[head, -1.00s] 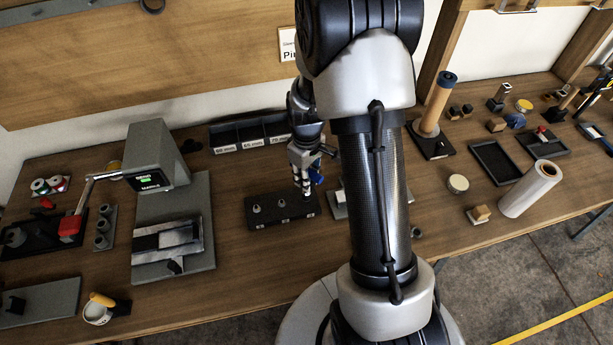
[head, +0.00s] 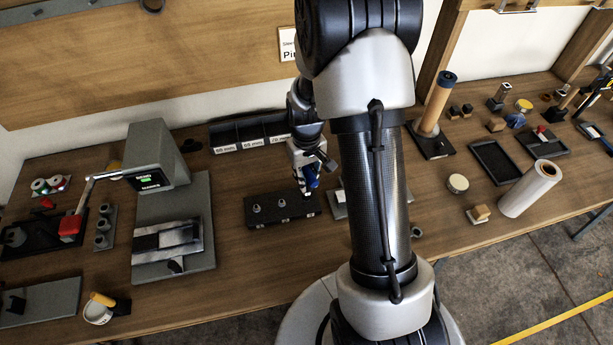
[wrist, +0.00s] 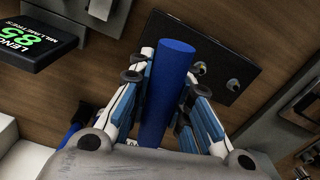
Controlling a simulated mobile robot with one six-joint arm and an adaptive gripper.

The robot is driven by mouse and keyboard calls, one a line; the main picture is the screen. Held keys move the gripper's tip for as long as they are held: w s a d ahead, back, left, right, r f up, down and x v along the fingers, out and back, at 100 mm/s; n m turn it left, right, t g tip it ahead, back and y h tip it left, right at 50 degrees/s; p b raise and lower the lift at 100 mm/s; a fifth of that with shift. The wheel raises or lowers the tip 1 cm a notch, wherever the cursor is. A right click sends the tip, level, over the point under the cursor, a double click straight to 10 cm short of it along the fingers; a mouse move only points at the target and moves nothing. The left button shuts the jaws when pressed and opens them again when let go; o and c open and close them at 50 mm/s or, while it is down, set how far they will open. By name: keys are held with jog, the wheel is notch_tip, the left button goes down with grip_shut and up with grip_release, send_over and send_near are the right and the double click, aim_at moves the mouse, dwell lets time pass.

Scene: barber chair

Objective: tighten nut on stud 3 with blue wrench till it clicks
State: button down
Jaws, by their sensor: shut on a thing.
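My gripper (head: 306,184) is over the right end of a black stud block (head: 270,215) on the bench. It is shut on the blue wrench (wrist: 168,95), a blue cylinder between the fingers in the wrist view, where my gripper (wrist: 163,78) also shows. Two studs with grey nuts stand clear: a left one (head: 256,208) and a middle one (head: 281,202). They also show on the block in the wrist view. The right end stud and its nut are hidden by my gripper and the wrench, so I cannot tell whether the wrench touches the nut.
A grey measuring machine (head: 157,155) with a lit display stands left of the block. Labelled black bins (head: 235,135) stand behind it. A grey plate (head: 338,205) lies just right of the block, partly behind my arm. Bare bench lies in front of the block.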

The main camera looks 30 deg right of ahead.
jog(key=m, duration=0.4)
jog(key=m, duration=0.2)
jog(key=shift+m, duration=1.4)
jog(key=m, duration=0.4)
jog(key=shift+m, duration=0.3)
